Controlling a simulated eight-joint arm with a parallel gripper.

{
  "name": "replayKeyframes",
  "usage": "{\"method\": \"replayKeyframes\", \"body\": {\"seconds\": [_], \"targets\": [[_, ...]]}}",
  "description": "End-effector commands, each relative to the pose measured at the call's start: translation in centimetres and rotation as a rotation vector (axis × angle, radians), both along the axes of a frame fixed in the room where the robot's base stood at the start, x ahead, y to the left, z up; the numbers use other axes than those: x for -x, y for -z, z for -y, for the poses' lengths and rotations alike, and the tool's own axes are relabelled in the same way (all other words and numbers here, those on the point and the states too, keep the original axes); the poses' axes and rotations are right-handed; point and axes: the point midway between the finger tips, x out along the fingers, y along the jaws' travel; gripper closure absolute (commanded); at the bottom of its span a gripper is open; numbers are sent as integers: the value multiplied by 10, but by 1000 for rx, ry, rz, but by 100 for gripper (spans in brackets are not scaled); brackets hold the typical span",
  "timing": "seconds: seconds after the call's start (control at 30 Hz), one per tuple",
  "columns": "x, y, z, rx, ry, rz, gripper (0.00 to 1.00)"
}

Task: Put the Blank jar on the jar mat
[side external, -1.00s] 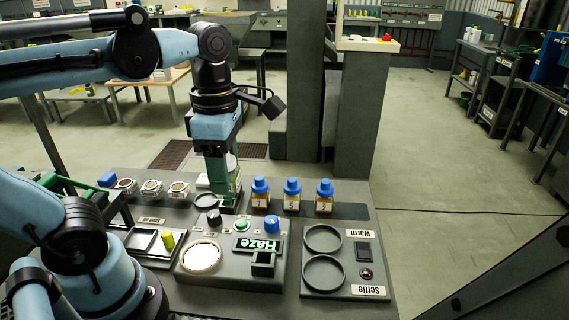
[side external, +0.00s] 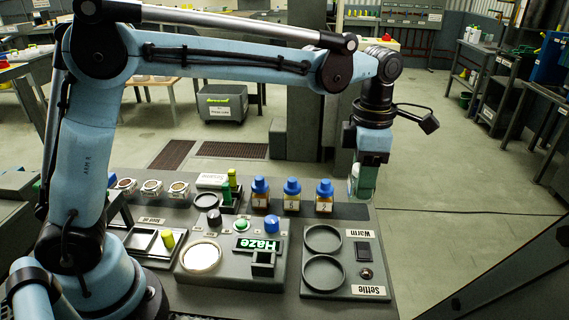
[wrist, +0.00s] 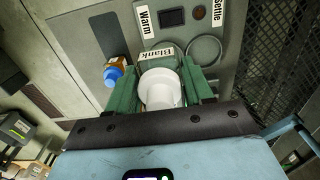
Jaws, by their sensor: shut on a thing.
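My gripper (side external: 362,195) is shut on the Blank jar (side external: 354,175) and holds it up near the right back corner of the bench. In the wrist view, the jar (wrist: 162,88) has a white round top and a label reading "Blank", between the green fingers (wrist: 160,95). In the side external view, the fingers mostly hide it. A dark flat strip (side external: 352,212), which looks like the jar mat, lies along the back edge below my gripper. Its right end is bare.
Several blue-capped bottles (side external: 291,195) stand in a row just left of my gripper; one (wrist: 113,77) shows in the wrist view. The Warm/Settle panel (side external: 345,262) with two round rings is in front. A lit Haze unit (side external: 258,245) stands left of it.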

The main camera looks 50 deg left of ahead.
Motion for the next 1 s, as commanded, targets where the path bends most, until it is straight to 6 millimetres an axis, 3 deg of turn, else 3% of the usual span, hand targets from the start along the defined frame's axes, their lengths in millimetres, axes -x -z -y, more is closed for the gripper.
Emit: {"method": "replayKeyframes", "body": {"seconds": [0.2,0.37,0.8,1.0], "targets": [[-18,19,22,0,1,0,86],[-26,27,21,0,-2,0,86],[-79,78,-45,0,-4,0,86],[-93,91,-63,0,-1,0,86]]}}
